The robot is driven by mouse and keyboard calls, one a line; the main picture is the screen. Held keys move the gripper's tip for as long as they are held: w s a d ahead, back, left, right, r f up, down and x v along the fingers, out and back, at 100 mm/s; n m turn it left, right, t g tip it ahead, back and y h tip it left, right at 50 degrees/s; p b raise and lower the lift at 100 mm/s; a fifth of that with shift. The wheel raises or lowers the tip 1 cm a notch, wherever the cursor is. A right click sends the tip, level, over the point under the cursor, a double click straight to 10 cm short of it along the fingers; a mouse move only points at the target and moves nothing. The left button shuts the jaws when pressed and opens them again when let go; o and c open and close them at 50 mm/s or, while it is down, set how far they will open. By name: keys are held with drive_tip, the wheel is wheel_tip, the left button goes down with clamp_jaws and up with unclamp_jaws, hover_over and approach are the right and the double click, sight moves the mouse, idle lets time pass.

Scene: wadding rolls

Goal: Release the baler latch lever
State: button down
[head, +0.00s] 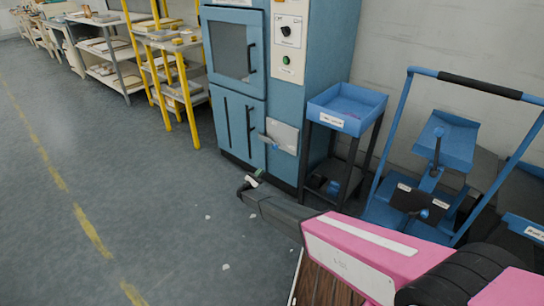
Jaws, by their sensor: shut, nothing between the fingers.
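The blue baler (236,115) stands at the upper middle, with a windowed upper door and a lower door, both shut. A metal plate (286,133) is fixed low on its front, right of the lower door. A short grey latch lever (266,139) sticks out to the left from this plate, with a small blue part just below it. My gripper (251,181) is at the end of my arm, below the lever in the picture and apart from it. It is small in view, shut and empty.
A blue tray stand (347,108) is right of the baler. A blue-framed cart (393,150) with a black-gripped handle stands farther right. Yellow-post shelving (167,70) is to the left. The floor (130,170) at left is open, with small white scraps near my gripper.

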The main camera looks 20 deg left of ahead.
drive_tip(key=s+r+x, duration=0.2)
drive_tip(key=x, duration=1.1)
drive_tip(key=shift+a, duration=0.15)
